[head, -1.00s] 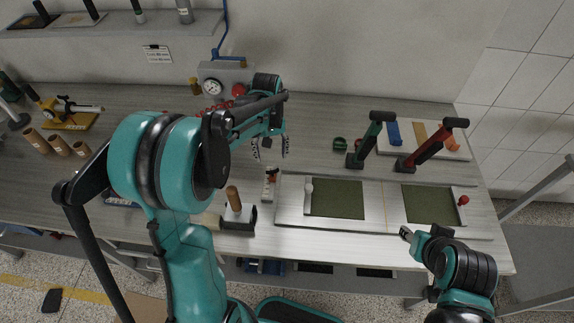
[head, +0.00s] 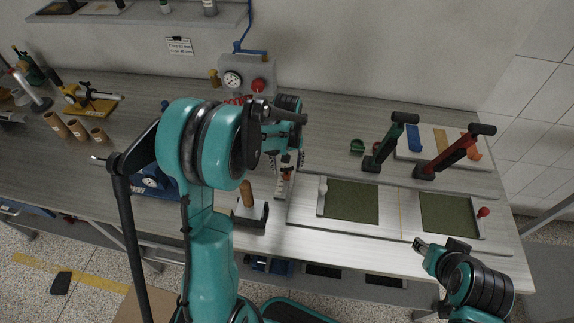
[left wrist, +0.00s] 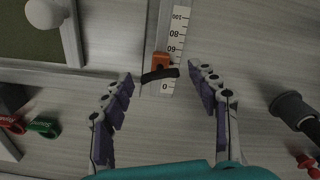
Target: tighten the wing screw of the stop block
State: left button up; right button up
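The stop block (left wrist: 161,61) is a small orange piece on a white ruler (left wrist: 174,84) in the left wrist view. A dark, slightly curved bar, seemingly the wing screw (left wrist: 160,75), lies across its near side. My left gripper (left wrist: 160,74) is open, with one finger left and one right of the bar, both apart from it. In the head view my left gripper (head: 286,160) is over the far end of the ruler (head: 284,186) and largely hides the block. My right gripper (head: 420,244) is by the table's front edge; its finger opening is unclear.
Right of the ruler lies a metal tray with green panels (head: 350,202). A wooden-handled tool (head: 247,198) stands nearby in front. Green (head: 385,148) and red (head: 452,155) handled tools stand behind the tray. A gauge box (head: 247,78) is at the back.

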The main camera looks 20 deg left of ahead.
pick_arm(q)
jog(key=c, duration=1)
jog(key=shift+o, duration=0.2)
jog(key=shift+m, duration=1.3)
jog(key=o, duration=1.2)
jog(key=shift+c, duration=0.2)
notch_tip(320, 180, up, 12)
